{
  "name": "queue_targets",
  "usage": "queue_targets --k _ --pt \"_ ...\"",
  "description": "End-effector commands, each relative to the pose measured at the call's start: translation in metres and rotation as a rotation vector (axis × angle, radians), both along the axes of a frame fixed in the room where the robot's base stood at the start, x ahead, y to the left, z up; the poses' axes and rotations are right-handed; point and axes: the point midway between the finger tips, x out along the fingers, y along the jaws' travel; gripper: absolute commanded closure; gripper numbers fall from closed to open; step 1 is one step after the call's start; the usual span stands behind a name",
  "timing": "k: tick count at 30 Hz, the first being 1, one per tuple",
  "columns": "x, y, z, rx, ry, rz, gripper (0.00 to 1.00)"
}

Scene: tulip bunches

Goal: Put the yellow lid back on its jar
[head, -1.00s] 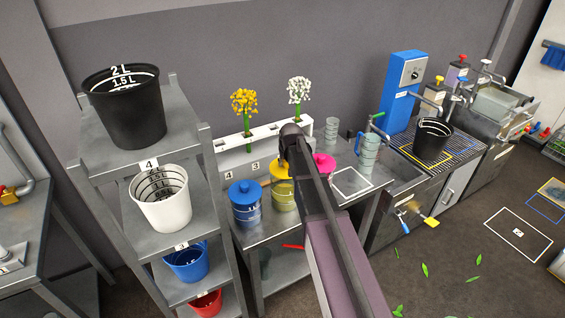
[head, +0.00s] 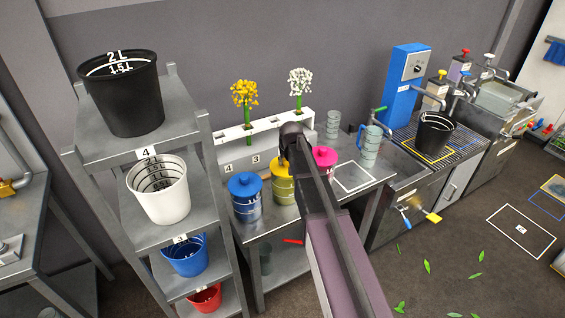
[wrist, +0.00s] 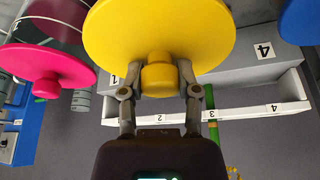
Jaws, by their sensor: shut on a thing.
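The yellow lid (wrist: 150,25) is a round disc with a knob (wrist: 158,78). In the wrist view my gripper (wrist: 158,72) is shut on that knob, one finger on each side. In the head view my arm covers part of the lid (head: 279,164), which shows right above the yellow-banded jar (head: 284,191). The jar stands on the steel bench between the blue-lidded and pink-lidded jars. My arm hides its right side. I cannot tell whether the lid rests on the rim or is slightly above it.
The blue-lidded jar (head: 245,196) stands close on the left and the pink-lidded jar (head: 325,158) close on the right. A white numbered rack (head: 240,146) with flowers stands behind. Glass beakers (head: 371,147) stand to the right. A bucket shelf (head: 205,170) is at left.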

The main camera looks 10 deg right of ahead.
Motion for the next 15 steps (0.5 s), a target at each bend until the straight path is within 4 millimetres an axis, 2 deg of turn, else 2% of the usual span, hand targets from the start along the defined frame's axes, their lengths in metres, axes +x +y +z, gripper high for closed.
queue_targets --k 6,15 --pt "0.000 0.000 -0.012 0.000 0.000 0.001 1.00" --pt "-0.001 0.001 -0.017 0.000 0.002 0.001 1.00"
